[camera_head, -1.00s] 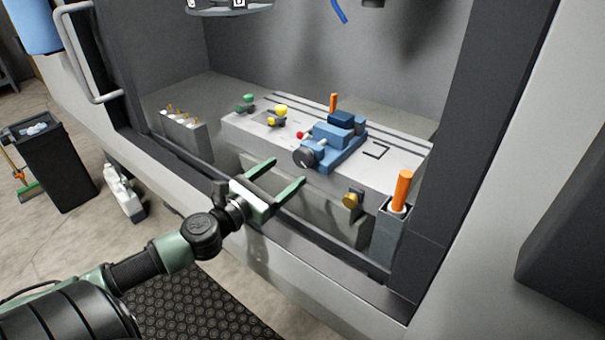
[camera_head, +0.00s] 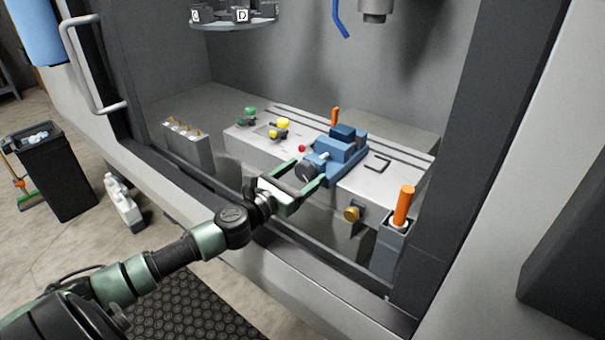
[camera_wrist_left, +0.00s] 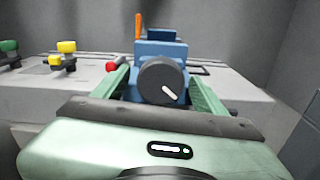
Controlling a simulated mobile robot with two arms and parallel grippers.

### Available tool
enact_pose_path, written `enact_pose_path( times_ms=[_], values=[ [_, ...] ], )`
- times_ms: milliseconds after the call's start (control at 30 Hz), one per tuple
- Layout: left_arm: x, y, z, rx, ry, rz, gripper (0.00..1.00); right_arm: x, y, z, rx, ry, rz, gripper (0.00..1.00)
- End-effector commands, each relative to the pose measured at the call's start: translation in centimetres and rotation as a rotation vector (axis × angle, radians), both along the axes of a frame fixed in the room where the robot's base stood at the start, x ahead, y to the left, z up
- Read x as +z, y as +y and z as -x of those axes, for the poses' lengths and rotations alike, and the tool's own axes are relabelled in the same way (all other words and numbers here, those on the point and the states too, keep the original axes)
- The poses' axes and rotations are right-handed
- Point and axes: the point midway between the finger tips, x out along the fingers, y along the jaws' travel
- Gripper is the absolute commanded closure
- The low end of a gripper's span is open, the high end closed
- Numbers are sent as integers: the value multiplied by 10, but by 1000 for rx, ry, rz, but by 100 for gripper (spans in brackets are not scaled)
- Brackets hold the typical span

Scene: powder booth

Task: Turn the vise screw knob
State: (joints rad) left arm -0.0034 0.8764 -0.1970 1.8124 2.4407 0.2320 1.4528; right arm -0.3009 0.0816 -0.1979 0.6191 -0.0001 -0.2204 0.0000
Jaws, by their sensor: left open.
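The blue vise (camera_head: 340,154) sits on the grey machine table. Its dark round screw knob (camera_head: 304,172) faces the front and stands at the vise's near end. In the left wrist view the knob (camera_wrist_left: 161,80) shows a white mark pointing to the lower right. My left gripper (camera_head: 304,173) is open, with its two green fingers on either side of the knob. Whether the fingers touch the knob cannot be told. In the left wrist view the vise body (camera_wrist_left: 160,50) stands behind the knob. My right gripper is not in view.
A brass knob (camera_head: 352,214) is on the table's front face. An orange handle (camera_head: 404,205) stands in a grey holder at right. The booth's front sill (camera_head: 330,258) runs below.

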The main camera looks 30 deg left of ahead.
Motion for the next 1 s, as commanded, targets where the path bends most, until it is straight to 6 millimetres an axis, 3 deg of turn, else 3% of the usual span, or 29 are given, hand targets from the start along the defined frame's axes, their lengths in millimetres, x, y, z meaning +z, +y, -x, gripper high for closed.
enact_pose_path(
  times_ms=[67,100,300,667,1000],
  values=[
    [0,0,0,0,0,0,28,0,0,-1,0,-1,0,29],
    [0,0,0,0,0,0,34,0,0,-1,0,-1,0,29],
    [0,0,0,0,0,0,89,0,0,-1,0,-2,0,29],
    [2,0,0,0,-3,-55,91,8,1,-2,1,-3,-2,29],
    [3,1,0,1,-21,-296,90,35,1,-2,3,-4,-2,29]
  ],
)
